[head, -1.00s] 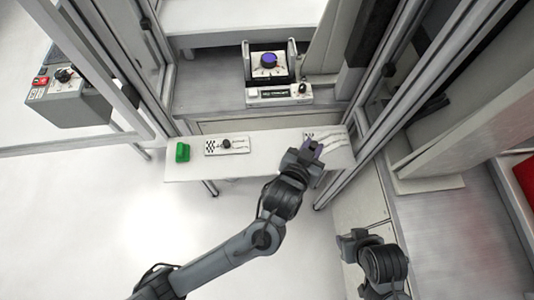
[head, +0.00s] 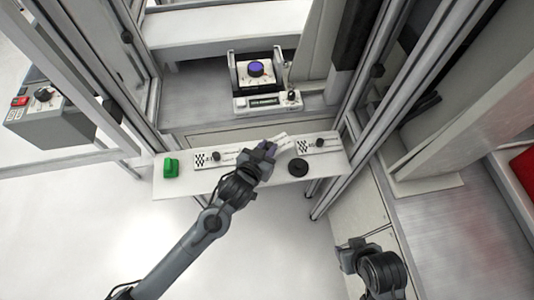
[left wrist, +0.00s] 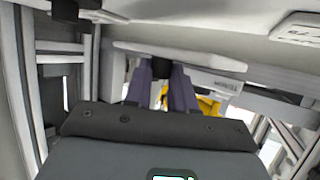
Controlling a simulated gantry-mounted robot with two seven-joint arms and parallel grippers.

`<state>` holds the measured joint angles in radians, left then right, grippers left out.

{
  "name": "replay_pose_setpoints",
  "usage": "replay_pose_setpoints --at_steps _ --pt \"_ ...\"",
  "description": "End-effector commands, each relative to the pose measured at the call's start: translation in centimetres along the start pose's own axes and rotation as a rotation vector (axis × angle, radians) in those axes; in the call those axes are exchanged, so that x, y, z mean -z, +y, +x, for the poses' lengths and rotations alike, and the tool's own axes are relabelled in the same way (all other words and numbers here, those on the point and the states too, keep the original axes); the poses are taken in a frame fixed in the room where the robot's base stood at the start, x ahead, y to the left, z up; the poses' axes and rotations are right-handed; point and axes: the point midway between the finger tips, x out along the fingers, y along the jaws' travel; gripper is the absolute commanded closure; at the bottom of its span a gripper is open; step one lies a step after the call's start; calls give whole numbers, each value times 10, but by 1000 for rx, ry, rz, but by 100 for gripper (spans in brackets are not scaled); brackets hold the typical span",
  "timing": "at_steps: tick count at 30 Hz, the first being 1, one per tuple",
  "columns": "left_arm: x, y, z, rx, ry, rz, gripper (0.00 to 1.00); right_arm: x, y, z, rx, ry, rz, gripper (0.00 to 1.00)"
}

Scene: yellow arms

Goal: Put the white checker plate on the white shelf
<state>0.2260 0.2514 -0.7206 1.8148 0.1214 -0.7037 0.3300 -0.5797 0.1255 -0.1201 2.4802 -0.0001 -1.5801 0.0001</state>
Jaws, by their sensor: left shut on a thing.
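My left gripper (head: 266,148) reaches over the white shelf (head: 232,182) and is shut on a thin white plate (head: 281,140). The plate is tilted and largely hidden by the fingers, so I cannot tell whether it touches the shelf. One white checker plate (head: 203,160) with a black knob lies left of the gripper, and another (head: 318,146) lies right of it. In the left wrist view the dark purple fingers (left wrist: 162,88) show, with a white lettered piece (left wrist: 225,84) beside them. My right gripper (head: 346,252) is at lower right, its fingers unclear.
A green block (head: 171,166) stands at the shelf's left end, and a black disc (head: 298,167) lies near its front edge. Behind is a device with a purple knob (head: 256,68). Metal posts (head: 365,125) bound the right side. A grey control box (head: 48,120) is at left.

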Motion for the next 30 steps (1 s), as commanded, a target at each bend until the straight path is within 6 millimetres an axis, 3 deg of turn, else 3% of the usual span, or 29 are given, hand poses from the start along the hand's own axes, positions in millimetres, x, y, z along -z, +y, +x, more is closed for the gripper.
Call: replay_pose_setpoints --at_steps 6,20,21,24,26,30 --pt "-28 0 11 1 -2 1 100 -3 -1 10 2 0 2 57" --pt "-33 0 13 1 -1 0 100 -3 -2 10 7 1 9 57" --pt "-34 0 13 1 -2 0 73 -3 -2 10 7 1 9 57" --pt "-33 0 13 1 -2 0 57 -3 -2 10 7 1 9 57" --pt "-33 0 13 1 -2 0 50 -3 -2 10 7 1 8 57" --pt "-33 0 13 1 -2 0 50 -3 -2 10 5 1 7 57"
